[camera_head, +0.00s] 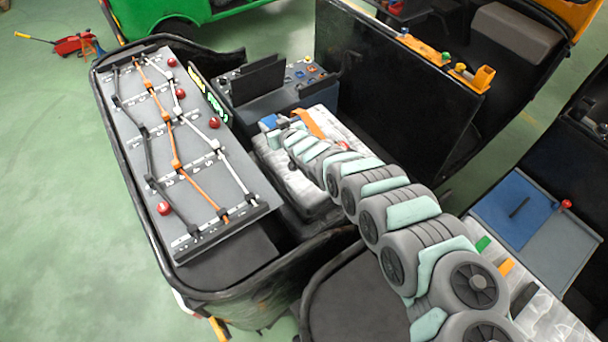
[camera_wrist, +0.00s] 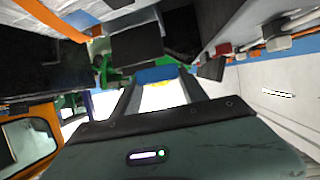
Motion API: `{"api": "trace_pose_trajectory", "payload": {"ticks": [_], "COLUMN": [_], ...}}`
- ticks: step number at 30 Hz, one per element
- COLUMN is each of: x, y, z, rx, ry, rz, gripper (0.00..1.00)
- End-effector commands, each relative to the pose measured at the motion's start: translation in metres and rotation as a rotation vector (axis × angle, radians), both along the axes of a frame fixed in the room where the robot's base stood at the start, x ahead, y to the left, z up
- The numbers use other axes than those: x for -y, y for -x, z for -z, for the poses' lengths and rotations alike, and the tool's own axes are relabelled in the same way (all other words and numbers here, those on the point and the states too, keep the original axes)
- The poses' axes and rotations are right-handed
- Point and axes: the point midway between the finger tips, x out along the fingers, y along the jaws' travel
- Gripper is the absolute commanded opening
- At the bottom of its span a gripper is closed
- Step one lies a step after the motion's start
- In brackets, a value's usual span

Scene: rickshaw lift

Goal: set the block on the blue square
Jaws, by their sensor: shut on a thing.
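My gripper (camera_head: 283,124) is at the far end of my grey and pale-green arm, over the white bench in the middle of the head view. I cannot tell whether the block touches anything.
An orange strip (camera_head: 310,123) lies on the bench beside my arm. A tall black panel (camera_head: 385,95) stands behind to the right. A grey board with coloured wires and red balls (camera_head: 214,123) is at the left. A console with knobs (camera_head: 285,80) is behind the gripper.

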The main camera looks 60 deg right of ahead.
Motion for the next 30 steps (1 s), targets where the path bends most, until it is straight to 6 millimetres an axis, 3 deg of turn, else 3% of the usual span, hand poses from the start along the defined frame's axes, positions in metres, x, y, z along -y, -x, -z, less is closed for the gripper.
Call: {"api": "trace_pose_trajectory", "payload": {"ticks": [7, 12, 17, 26, 30], "x": [0.006, 0.005, 0.005, 0.004, 0.002], "y": [0.08, 0.124, 0.138, 0.138, 0.136], "z": [0.052, 0.07, 0.074, 0.075, 0.099], "rx": [-0.007, -0.002, 0.0, 0.0, 0.002], "ry": [-0.006, -0.004, 0.001, 0.001, -0.003], "rz": [-0.025, -0.032, -0.035, -0.035, -0.036], "gripper": [0.1, 0.1, 0.1, 0.1, 0.1]}}
